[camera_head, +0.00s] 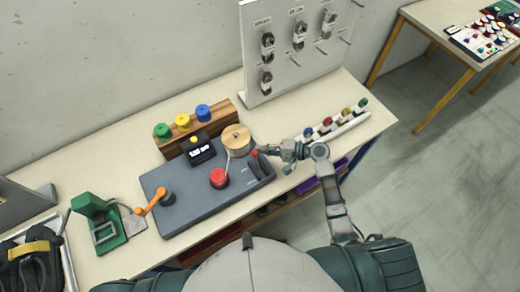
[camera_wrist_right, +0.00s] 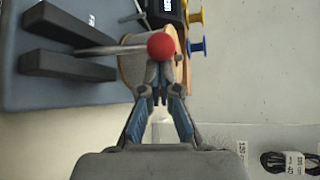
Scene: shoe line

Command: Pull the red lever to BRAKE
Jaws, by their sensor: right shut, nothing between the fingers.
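The red lever's ball knob (camera_head: 254,154) stands at the right end of the grey control panel (camera_head: 195,212). In the right wrist view the red knob (camera_wrist_right: 161,46) tops a thin metal rod, which runs left between two black bars (camera_wrist_right: 75,65). My right gripper (camera_head: 266,150) is just right of the knob, with its fingers together and empty. In the wrist view its fingertips (camera_wrist_right: 160,80) end right at the knob's lower edge; I cannot tell whether they touch it. The BRAKE marking is not readable. My left gripper is out of view.
A white rack of coloured pieces (camera_head: 335,129) lies right of my gripper. A pegboard (camera_head: 295,50) stands behind.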

